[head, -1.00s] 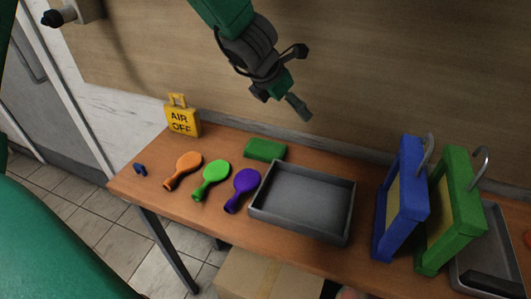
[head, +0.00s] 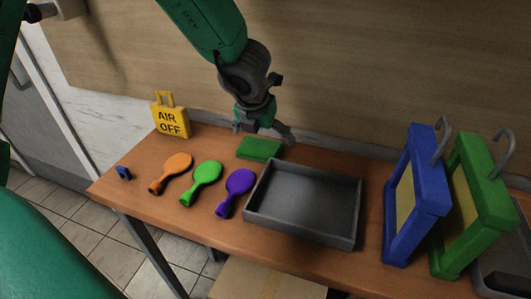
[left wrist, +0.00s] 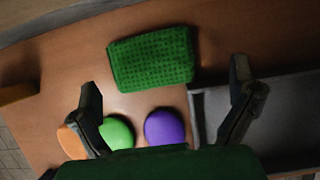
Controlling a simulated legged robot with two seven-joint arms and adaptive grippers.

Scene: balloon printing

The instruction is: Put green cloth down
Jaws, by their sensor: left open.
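The green cloth (head: 260,148) is a folded rectangular pad lying flat on the wooden table behind the grey tray, near the wall. In the left wrist view the cloth (left wrist: 152,58) shows a textured surface and lies beyond the fingertips, with nothing gripping it. My left gripper (head: 263,131) is open and empty, pointing down just above the cloth. Its two spread fingers (left wrist: 165,85) also show in the left wrist view. My right gripper is not in view.
The empty grey tray (head: 253,218) is close in front of the cloth. Orange (head: 178,164), green (head: 207,173) and purple (head: 240,181) balloons lie left of it. Blue (head: 392,210) and green (head: 488,205) frames stand right.

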